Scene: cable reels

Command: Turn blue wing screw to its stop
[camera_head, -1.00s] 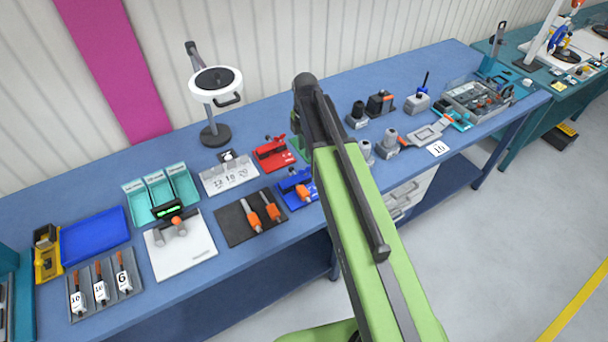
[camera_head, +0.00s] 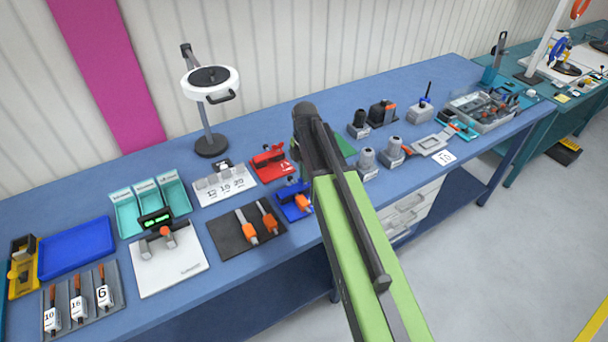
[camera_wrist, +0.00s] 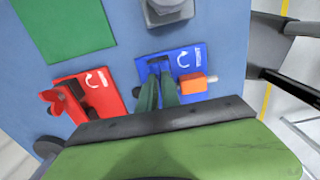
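The blue fixture plate (camera_head: 290,203) lies near the front edge of the bench, left of my arm in the head view. In the wrist view the blue plate (camera_wrist: 200,57) bears a white curved arrow and an orange block with a pale rod (camera_wrist: 192,84). My gripper (camera_wrist: 159,84) shows two dark green fingers over the left part of this plate, with a narrow strip of blue between them. The blue wing screw is not clearly visible; the fingers cover that part. I cannot tell whether they grip anything. In the head view my gripper is hidden behind my arm.
A red fixture (camera_head: 270,163) with its own wing screw stands beside the blue one; it also shows in the wrist view (camera_wrist: 100,105). A dark mat with orange-handled tools (camera_head: 226,241) lies left. Grey blocks (camera_head: 367,159) stand right. A green pad (camera_wrist: 62,28) lies nearby.

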